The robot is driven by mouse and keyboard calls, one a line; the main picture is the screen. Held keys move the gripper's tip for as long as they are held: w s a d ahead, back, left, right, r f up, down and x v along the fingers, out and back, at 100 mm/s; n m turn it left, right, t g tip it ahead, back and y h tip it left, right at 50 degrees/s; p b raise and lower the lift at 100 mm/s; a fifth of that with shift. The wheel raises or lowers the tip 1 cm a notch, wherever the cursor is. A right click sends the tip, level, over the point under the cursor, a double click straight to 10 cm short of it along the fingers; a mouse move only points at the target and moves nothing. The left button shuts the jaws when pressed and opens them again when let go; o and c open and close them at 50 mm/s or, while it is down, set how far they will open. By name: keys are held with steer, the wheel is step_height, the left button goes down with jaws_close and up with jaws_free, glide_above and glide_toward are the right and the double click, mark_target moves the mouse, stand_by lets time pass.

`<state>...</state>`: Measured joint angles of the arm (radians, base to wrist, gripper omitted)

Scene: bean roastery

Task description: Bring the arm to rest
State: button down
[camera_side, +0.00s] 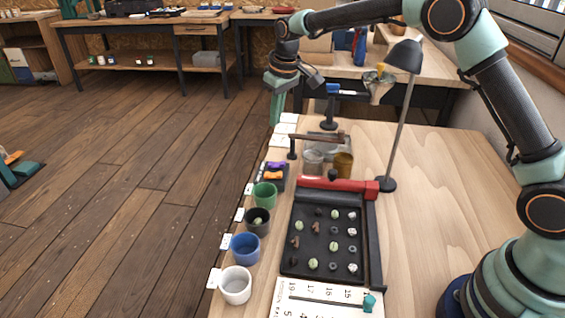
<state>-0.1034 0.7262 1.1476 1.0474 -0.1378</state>
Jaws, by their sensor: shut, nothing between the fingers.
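My arm reaches from the right edge across the top of the side view. My gripper (277,108) hangs at the upper middle, fingers pointing down, shut and empty. In the picture it lies near the far left edge of the wooden table (430,160), above and left of the white cards. It appears to touch nothing.
A black tray (287,255) holds several beans and small pieces. White (235,286), blue (245,248), dark (257,222) and green (264,196) cups line the left edge. A lamp (403,100) stands tall behind the tray. The table's right side is clear.

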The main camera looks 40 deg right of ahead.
steer(key=s+r+m+t, duration=0.1)
steer(key=s+r+t, duration=0.3)
steer(key=s+r, duration=1.1)
steer(key=s+d+f+m, duration=0.1)
steer(key=s+d+f, duration=0.2)
steer(key=s, duration=0.3)
steer(key=s+d+f+g, duration=0.1)
steer(key=s+d+f, duration=0.2)
steer(key=s, duration=0.4)
steer(key=shift+s+f+m, duration=0.15)
steer(key=shift+f+m, duration=0.05)
steer(key=shift+m, duration=0.2)
